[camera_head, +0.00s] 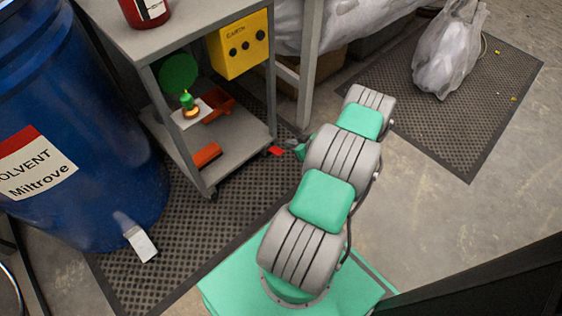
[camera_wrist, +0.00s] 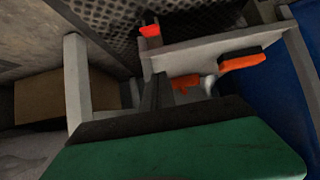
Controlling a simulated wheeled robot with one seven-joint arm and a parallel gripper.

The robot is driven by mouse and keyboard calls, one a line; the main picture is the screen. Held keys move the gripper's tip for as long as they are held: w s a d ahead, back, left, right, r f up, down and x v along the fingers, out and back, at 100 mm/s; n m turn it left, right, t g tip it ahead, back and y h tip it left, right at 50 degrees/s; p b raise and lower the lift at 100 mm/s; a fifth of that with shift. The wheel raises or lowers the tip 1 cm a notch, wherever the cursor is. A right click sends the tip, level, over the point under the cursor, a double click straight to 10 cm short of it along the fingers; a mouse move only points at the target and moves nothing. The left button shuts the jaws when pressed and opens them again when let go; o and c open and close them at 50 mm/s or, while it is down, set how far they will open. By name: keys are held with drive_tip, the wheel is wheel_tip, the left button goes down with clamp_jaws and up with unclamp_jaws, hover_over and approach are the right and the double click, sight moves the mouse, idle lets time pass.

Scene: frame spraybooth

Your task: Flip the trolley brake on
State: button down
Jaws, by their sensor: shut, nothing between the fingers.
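The grey trolley (camera_head: 240,144) stands left of centre in the head view, on a dark mat. A small red brake tab (camera_head: 276,151) sticks out low by its right front leg. In the wrist view the red tab (camera_wrist: 150,30) shows at the top, beside the trolley's pale shelf edge (camera_wrist: 215,42). My gripper (camera_head: 297,148) is low down, just right of the tab in the head view, and partly hidden by my arm. In the wrist view its dark fingers (camera_wrist: 158,90) are together and empty, below the tab in the picture and apparently apart from it.
A blue solvent drum (camera_head: 75,120) stands left of the trolley. The trolley carries a yellow control box (camera_head: 238,45), a red can (camera_head: 145,10) and orange tools (camera_head: 206,155). A wrapped bag (camera_head: 447,55) lies on the right mat.

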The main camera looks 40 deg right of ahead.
drive_tip(key=shift+s+d+f, duration=0.25)
drive_tip(key=shift+s+f, duration=0.1)
drive_tip(key=shift+f, duration=0.3)
drive_tip(key=shift+w+f, duration=0.1)
drive_tip(key=b, duration=0.4)
hover_over(281, 153)
drive_tip(key=w, duration=0.1)
wheel_tip(281, 153, down, 6)
drive_tip(key=shift+r, duration=0.1)
drive_tip(key=f, duration=0.1)
drive_tip(key=f+b, duration=0.1)
drive_tip(key=f, duration=0.1)
drive_tip(key=shift+s+f, duration=0.15)
drive_tip(key=shift+s, duration=0.2)
drive_tip(key=shift+s+f, duration=0.1)
drive_tip(key=shift+f, duration=0.05)
drive_tip(key=shift+s, duration=0.1)
